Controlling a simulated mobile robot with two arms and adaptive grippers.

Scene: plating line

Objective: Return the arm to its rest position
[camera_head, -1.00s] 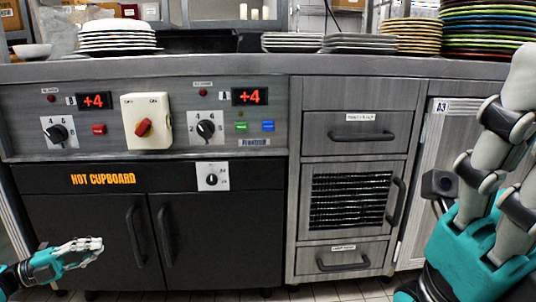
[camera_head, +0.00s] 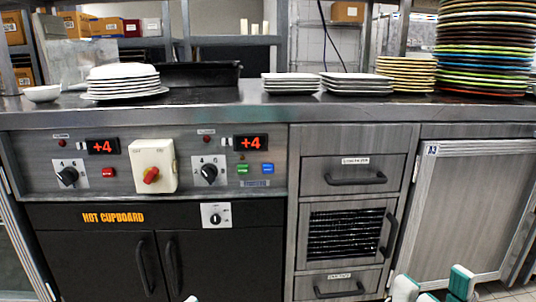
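White-and-teal parts of my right gripper (camera_head: 433,288) show at the bottom edge, in front of the lower right of the counter. Two pieces stand apart there, but the rest is cut off, so its opening is unclear. A small pale tip (camera_head: 191,299) shows at the bottom edge left of centre, probably part of my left gripper; the rest is out of view. Neither visible part shows an object held.
The steel counter (camera_head: 200,117) spans the view. White plates (camera_head: 124,82), square plates (camera_head: 290,83) and a tall stack of coloured plates (camera_head: 485,50) stand on it. Below are the control panel (camera_head: 110,178), hot cupboard (camera_head: 95,255), drawers (camera_head: 345,174) and a cabinet door (camera_head: 470,210).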

